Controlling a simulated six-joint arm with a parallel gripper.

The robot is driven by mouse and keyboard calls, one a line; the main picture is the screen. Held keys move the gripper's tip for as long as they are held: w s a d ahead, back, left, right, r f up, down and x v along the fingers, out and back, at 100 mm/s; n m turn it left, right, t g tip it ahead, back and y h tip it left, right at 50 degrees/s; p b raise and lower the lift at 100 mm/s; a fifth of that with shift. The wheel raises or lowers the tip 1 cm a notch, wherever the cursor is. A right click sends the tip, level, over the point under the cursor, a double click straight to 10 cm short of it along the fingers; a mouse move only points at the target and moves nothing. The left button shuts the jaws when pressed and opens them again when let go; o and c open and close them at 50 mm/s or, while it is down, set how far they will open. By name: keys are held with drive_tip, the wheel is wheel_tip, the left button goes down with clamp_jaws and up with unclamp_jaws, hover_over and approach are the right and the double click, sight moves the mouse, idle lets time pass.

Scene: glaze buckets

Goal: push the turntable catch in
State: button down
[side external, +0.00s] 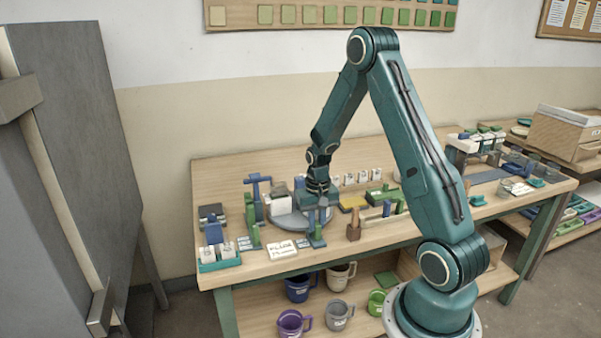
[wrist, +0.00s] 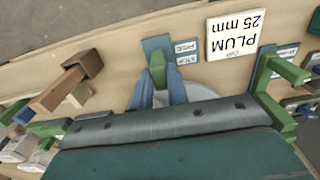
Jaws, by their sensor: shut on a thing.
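The turntable (side external: 283,219) is a pale grey disc on the bench, partly hidden behind my arm; a bit of its edge shows in the wrist view (wrist: 203,92). The catch (wrist: 157,66) is a green piece on a dark blue plate at the disc's edge. A small label (wrist: 187,53) beside it reads STOP and FREE. My gripper (wrist: 160,92) is shut on the catch, its blue-grey fingers on either side of the green part. In the side view my gripper (side external: 318,212) points down at the turntable's front edge. How far in the catch sits is hard to tell.
A PLUM 25 mm card (wrist: 235,37) lies close by. A green lever fixture (wrist: 272,82) stands on one side and a brown block (side external: 353,226) on the other. Blue and green posts (side external: 257,190) stand left of the turntable. Mugs (side external: 338,277) sit on the lower shelf.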

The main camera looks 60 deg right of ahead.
drive_tip(key=shift+w+d, duration=0.7)
idle(0.6)
drive_tip(key=c, duration=1.5)
unclamp_jaws()
drive_tip(key=shift+o, duration=0.2)
drive_tip(key=shift+r, duration=0.1)
wheel_tip(320, 180, up, 7)
drive_tip(key=shift+a, duration=0.1)
